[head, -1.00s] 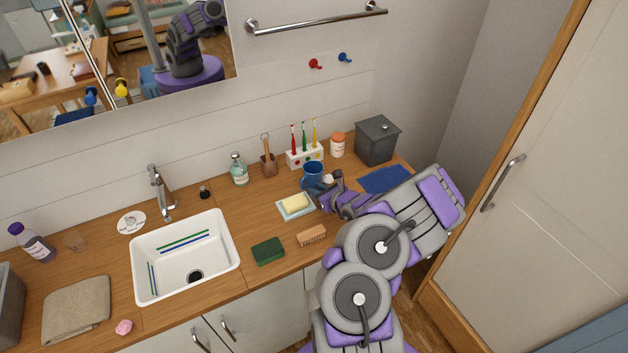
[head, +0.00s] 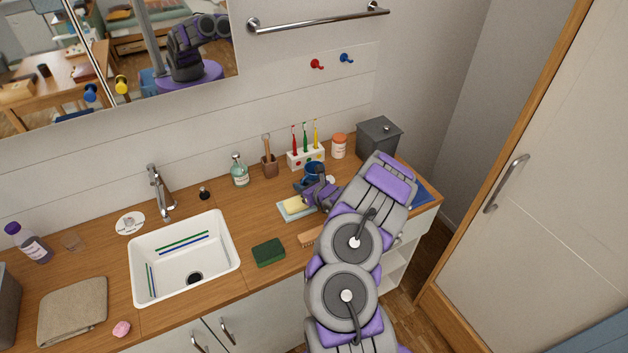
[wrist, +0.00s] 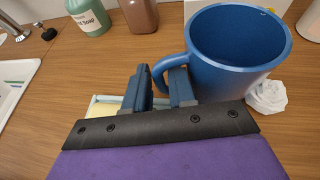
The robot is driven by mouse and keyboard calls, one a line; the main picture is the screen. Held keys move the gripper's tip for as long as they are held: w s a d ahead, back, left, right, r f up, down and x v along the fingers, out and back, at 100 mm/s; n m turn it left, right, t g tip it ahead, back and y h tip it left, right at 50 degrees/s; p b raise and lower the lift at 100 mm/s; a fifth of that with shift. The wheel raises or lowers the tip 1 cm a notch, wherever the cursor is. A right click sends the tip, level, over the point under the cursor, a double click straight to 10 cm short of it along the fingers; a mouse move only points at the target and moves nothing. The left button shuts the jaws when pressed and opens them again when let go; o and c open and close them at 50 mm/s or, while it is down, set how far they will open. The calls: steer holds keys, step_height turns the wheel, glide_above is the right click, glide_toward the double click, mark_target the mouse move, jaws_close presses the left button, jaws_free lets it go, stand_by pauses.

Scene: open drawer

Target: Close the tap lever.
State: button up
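The chrome tap (head: 160,190) stands behind the white sink, with its lever (head: 152,168) at the top; the lever's exact setting is too small to tell. No water is visible. My gripper (head: 309,187) is far to the right of the tap, at the blue mug (head: 314,169). In the wrist view my gripper (wrist: 160,88) has its two fingers apart, with the handle of the blue mug (wrist: 235,40) just beyond and partly between them. I see no clear grip on the handle.
The sink (head: 233,262) is empty but for stripes and a drain. A soap dish (head: 286,213) and green sponge (head: 268,252) lie in front.

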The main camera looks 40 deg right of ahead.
steer(key=shift+a, duration=0.1)
steer(key=shift+c, duration=0.7)
jaws_close()
steer(key=shift+r, duration=0.1)
steer(key=shift+d+r, duration=0.2)
steer(key=shift+r, duration=0.5)
steer(key=shift+a+r+p, duration=0.1)
steer(key=shift+r+p, duration=0.7)
steer(key=shift+r, duration=3.45)
